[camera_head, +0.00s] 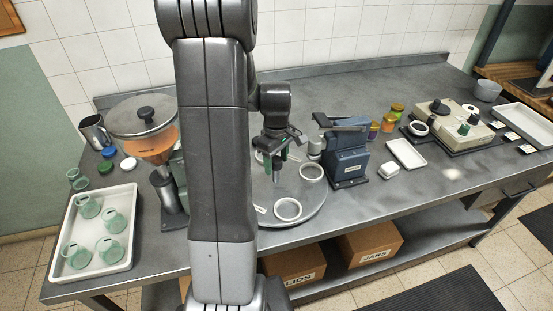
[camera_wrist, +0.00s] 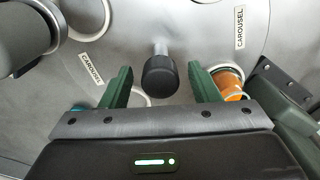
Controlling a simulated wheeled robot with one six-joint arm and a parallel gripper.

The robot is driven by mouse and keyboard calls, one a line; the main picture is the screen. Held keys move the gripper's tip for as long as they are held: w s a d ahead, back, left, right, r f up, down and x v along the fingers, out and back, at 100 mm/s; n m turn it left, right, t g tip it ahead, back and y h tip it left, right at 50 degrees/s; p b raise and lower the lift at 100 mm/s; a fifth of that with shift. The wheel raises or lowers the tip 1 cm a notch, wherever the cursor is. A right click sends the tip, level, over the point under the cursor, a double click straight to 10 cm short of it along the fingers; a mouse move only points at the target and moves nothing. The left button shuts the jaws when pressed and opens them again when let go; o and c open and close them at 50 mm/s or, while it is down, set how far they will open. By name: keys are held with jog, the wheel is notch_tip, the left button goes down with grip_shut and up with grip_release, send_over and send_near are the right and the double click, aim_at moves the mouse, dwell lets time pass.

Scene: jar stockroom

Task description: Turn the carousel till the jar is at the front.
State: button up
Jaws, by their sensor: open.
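The carousel (camera_head: 312,205) is a grey round plate on the bench, partly hidden behind my arm. White rings (camera_head: 287,209) mark places on it. In the wrist view, "CAROUSEL" labels lie on the plate (camera_wrist: 195,30). A grey post with a black knob (camera_wrist: 160,73) shows between my fingers. My gripper (camera_head: 277,158) is over the carousel, with its green fingers (camera_wrist: 160,80) open on either side of the knob, with gaps visible. A jar with orange contents (camera_wrist: 231,84) shows beyond the right finger, partly hidden; I cannot make it out in the head view.
A blue device (camera_head: 346,160) stands right of the carousel. Small coloured jars (camera_head: 388,122) stand behind it. A hopper (camera_head: 140,118) is at the left, with a tray (camera_head: 122,258) of green glass jars in front. Boxes (camera_head: 368,243) sit on the lower shelf.

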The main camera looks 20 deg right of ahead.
jog(key=shift+c, duration=0.3)
grip_shut()
jog(key=shift+n, duration=0.7)
jog(key=shift+n+b, duration=0.65)
jog(key=shift+n, duration=0.85)
jog(key=shift+w+n+b, duration=0.1)
jog(key=shift+n+b, duration=0.35)
jog(key=shift+n, duration=1.95)
jog(key=shift+r+n+b, duration=0.1)
jog(key=shift+n+b, duration=0.25)
jog(key=shift+n, duration=4.05)
